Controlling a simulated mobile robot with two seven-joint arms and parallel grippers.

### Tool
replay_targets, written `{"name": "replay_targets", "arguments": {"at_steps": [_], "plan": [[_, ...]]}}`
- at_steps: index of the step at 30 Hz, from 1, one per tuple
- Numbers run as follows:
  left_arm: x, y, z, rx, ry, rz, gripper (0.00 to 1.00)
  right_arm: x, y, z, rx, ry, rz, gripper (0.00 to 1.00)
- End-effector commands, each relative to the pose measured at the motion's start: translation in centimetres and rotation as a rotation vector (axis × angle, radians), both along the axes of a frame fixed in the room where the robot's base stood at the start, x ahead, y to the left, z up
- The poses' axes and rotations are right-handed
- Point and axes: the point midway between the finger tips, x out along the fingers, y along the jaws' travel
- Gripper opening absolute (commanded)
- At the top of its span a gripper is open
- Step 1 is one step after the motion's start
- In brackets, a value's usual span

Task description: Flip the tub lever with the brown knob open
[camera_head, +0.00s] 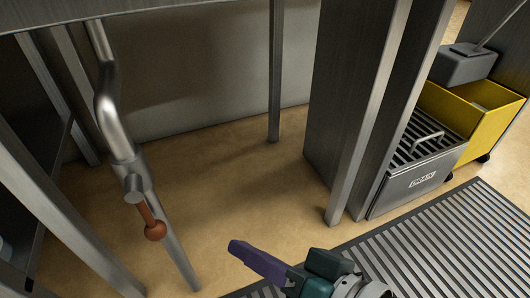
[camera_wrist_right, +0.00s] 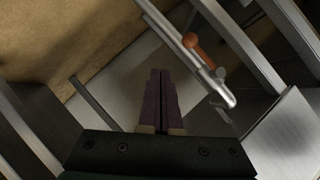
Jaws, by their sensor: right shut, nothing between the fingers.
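The tub lever with its brown knob (camera_head: 154,230) is on a metal drain pipe (camera_head: 121,146) under the table at the left of the head view. The lever slants down and slightly right from a short valve stub, and its knob is at the lower end. The knob also shows in the right wrist view (camera_wrist_right: 190,40), above and right of the fingers. My right gripper (camera_head: 233,246) is shut and empty, its purple fingers pointing left toward the knob with a clear gap between. The right wrist view shows both fingers (camera_wrist_right: 160,73) together. My left gripper is not in view.
Metal table legs (camera_head: 275,75) stand around the pipe. A grey grated bin (camera_head: 418,178) and a yellow mop bucket (camera_head: 483,125) are at the right. A ribbed mat (camera_head: 440,245) lies at the lower right. The tan floor between knob and gripper is clear.

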Motion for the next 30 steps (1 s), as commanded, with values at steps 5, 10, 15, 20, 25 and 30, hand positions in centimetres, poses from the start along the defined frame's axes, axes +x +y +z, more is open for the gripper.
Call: {"name": "replay_targets", "arguments": {"at_steps": [5, 10, 15, 20, 25, 30], "plan": [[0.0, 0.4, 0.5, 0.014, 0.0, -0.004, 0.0, -1.3, -1.8, 0.0, -0.003, 0.0, 0.0, 0.0], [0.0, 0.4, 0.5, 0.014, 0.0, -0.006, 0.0, -1.6, -2.2, 0.0, 0.0, 0.001, 0.001, 0.0], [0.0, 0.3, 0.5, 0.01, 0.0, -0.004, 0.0, -1.6, -2.2, 0.0, 0.001, 0.001, 0.0, 0.0], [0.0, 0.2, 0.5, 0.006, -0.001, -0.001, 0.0, -1.6, -2.2, 0.0, 0.0, 0.0, 0.0, 0.0], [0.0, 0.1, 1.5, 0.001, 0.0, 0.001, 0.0, -1.7, -2.0, 1.1, -0.002, 0.001, 0.006, 0.0], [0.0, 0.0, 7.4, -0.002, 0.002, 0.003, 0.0, -2.6, -0.7, 7.7, -0.032, 0.003, 0.056, 0.0]]}}
